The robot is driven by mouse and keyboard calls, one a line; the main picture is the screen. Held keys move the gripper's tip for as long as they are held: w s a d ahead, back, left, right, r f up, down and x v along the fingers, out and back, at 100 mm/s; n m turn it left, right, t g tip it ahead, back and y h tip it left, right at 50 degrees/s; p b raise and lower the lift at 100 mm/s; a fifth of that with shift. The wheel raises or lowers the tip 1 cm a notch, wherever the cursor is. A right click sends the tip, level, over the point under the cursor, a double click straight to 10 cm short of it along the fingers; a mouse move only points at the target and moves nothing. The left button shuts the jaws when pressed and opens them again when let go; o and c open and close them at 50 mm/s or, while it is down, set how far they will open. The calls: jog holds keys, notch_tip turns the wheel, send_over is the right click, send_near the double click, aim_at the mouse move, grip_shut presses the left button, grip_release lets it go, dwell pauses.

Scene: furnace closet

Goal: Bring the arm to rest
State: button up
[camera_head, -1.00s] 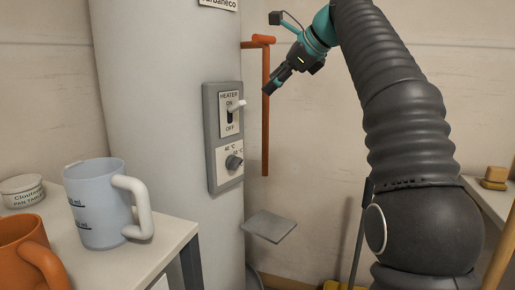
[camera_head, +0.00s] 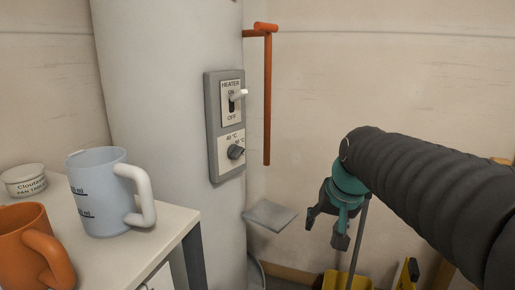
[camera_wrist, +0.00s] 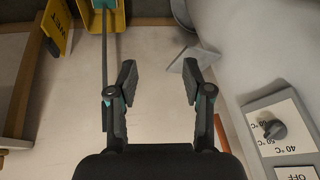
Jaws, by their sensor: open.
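My gripper (camera_head: 328,226) is open and empty, hanging low to the right of the water heater in the head view. In the wrist view my gripper (camera_wrist: 164,82) shows its two fingers spread apart with nothing between them. My arm reaches in from the right edge of the head view and bends downward at the wrist. The fingers appear clear of the small grey shelf plate (camera_head: 270,215) to their left, which also shows in the wrist view (camera_wrist: 190,62).
The heater tank (camera_head: 165,80) carries a switch panel (camera_head: 213,130) with a lever and dial. An orange pipe (camera_head: 267,100) runs beside it. A blue jug (camera_head: 98,200) and an orange mug (camera_head: 25,240) stand on a white table (camera_head: 165,225). A yellow bucket (camera_head: 340,280) sits below my gripper.

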jog(key=s+f+n, duration=0.1)
jog(key=s+f, duration=0.3)
jog(key=s, duration=0.5)
jog(key=s+d+f+n+h, duration=0.1)
jog(key=s+f, duration=0.3)
jog(key=s, duration=0.4)
jog(key=shift+s+d+f+t, duration=0.2)
jog(key=shift+s+d+t, duration=0.05)
jog(key=shift+s+t, duration=0.1)
dwell(1.7)
